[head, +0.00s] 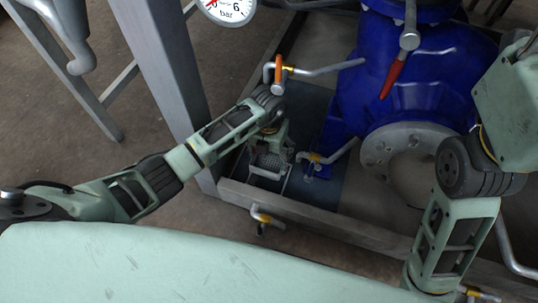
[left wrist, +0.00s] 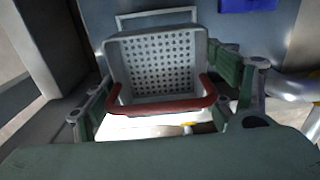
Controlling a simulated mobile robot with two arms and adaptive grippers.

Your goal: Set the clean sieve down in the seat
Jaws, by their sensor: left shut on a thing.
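The sieve is a light grey basket with a perforated face; it shows large in the left wrist view (left wrist: 155,62) and small in the head view (head: 270,161). A red bar handle (left wrist: 165,106) runs across its near side. My left gripper (head: 275,138) is shut on the sieve, with a green finger at each side of it in the left wrist view (left wrist: 165,100). The perforated face looks clean. A thin pale frame (left wrist: 157,14) shows just beyond the sieve; I cannot tell whether it belongs to the seat. My right gripper is out of view.
A large blue vessel (head: 435,75) with a grey flange (head: 400,150) stands right of the sieve. Orange-handled valves and pipes (head: 320,70) are close by. A grey frame rail (head: 310,222) runs in front. A pressure gauge (head: 230,8) is at the top.

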